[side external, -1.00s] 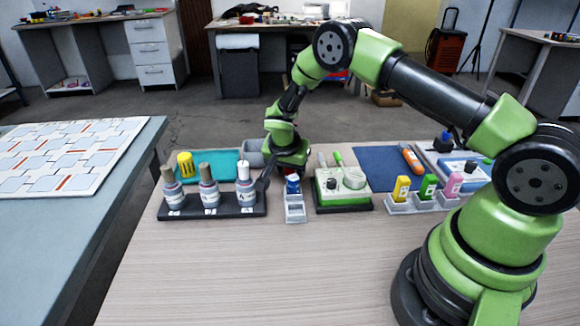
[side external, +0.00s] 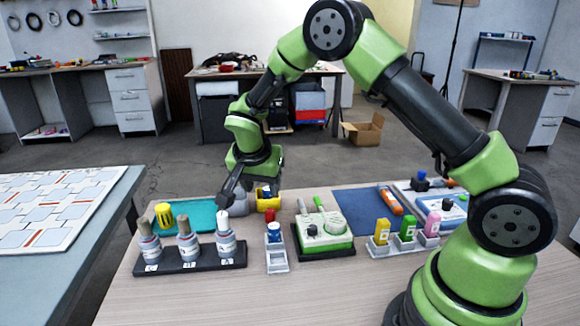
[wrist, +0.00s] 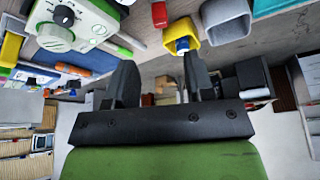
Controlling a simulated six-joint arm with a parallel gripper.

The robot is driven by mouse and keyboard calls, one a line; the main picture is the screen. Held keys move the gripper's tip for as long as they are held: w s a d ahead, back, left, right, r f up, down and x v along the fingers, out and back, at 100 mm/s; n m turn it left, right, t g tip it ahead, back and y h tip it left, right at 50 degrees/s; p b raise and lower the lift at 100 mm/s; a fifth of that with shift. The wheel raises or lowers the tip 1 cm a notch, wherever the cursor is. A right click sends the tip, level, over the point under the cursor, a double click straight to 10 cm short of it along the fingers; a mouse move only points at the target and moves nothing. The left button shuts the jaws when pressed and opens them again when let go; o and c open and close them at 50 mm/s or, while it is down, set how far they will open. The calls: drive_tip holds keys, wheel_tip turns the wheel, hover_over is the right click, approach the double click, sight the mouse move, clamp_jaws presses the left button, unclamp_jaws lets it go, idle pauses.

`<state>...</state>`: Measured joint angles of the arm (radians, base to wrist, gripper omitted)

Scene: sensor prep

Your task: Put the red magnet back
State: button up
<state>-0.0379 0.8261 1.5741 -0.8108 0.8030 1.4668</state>
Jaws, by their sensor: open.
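A small red piece (side external: 270,215), which looks like the red magnet, shows just behind the grey holder (side external: 277,262) in the side view; its lower part is hidden there. In the wrist view the red piece (wrist: 160,14) is on the table beside a yellow bin (wrist: 183,40). A blue-topped piece (side external: 274,230) sits in the grey holder. The yellow bin (side external: 269,204) holds something blue.
A black rack (side external: 192,262) of bottles stands left of the holder, and a green-and-white device (side external: 323,237) stands right. Grey bins (wrist: 227,24) stand by the yellow one. A yellow cylinder (side external: 164,215) stands on the teal mat (side external: 196,213). The front table is clear.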

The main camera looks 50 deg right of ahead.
drive_tip(key=s+a+r+n+t+y, duration=0.25)
drive_tip(key=s+r, duration=0.65)
drive_tip(key=r, duration=0.5)
drive_tip(key=s+a+r+n+t+y, duration=0.1)
drive_tip(key=s+a+r+n+y, duration=0.1)
drive_tip(key=s, duration=0.5)
drive_tip(key=s+a+r+n+t+y, duration=0.1)
drive_tip(key=s+a+r+n+t, duration=0.1)
drive_tip(key=s+n, duration=0.3)
drive_tip(key=shift+s+a+r+y, duration=0.35)
drive_tip(key=shift+s+a+r, duration=0.15)
drive_tip(key=shift+s, duration=1.1)
drive_tip(key=shift+d, duration=0.1)
